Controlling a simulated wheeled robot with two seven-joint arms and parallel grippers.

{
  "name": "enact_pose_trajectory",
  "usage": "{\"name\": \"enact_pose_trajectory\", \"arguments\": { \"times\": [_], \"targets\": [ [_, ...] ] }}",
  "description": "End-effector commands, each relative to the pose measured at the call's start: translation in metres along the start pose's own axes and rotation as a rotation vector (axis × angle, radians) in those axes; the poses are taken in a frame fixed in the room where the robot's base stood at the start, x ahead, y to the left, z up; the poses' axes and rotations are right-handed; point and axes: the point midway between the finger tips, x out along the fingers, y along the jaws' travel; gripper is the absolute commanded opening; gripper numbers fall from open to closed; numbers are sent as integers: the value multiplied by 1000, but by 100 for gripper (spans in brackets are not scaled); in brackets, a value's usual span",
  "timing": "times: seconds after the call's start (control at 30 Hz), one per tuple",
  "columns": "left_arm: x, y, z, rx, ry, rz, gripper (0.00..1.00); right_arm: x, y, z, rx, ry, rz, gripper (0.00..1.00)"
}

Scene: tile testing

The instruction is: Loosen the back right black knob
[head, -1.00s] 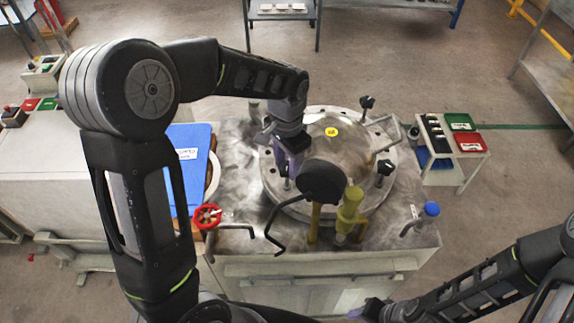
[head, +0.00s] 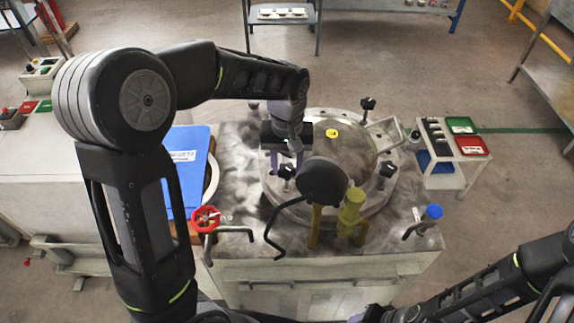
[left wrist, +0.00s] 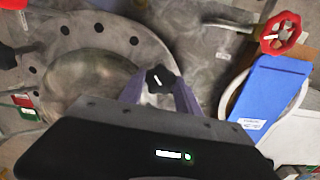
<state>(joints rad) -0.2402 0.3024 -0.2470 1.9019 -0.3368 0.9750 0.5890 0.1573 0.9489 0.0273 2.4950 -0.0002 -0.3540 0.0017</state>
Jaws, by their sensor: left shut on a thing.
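A round metal lid (head: 345,152) with a flange sits on the metal bench. A black knob (head: 367,103) stands at its back right, with no gripper near it. Another black knob (head: 387,170) stands at the front right. My left gripper (head: 287,163) is over the left side of the lid, pointing down. Its purple fingers are shut on the front left black knob (head: 287,172). In the left wrist view this knob (left wrist: 160,79) shows between the fingertips. My right gripper (head: 368,314) is low at the bottom edge, mostly cut off.
A dark round disc (head: 323,181) and yellow fittings (head: 351,209) stand at the lid's front. A red valve (head: 206,219) and blue handle (head: 433,211) sit on the front edge. A blue binder (head: 184,165) lies left. A small stand with trays (head: 468,144) is right.

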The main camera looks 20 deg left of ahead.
Motion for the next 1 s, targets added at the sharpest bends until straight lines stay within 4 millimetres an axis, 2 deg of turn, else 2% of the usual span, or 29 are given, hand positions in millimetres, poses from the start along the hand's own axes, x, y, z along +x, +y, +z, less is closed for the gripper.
{"name": "enact_pose_trajectory", "arguments": {
  "times": [0.2, 0.63, 0.67, 0.9, 1.0],
  "targets": [
    [-1, 0, -1, -63, 4, 2, 0, 1, 0, 0, 0, 1, 0, 36],
    [-2, 0, -1, -77, 4, 2, 0, 1, 0, 0, 0, 1, 0, 36],
    [-2, 0, -1, -77, 4, 2, 40, 1, 0, 0, 0, 1, 0, 36],
    [-1, 0, -1, -75, 2, 1, 60, 1, 0, 0, 0, 1, 0, 36],
    [-1, 0, 0, -75, 1, 1, 61, 1, 0, 0, 0, 1, 0, 36]
  ]
}}
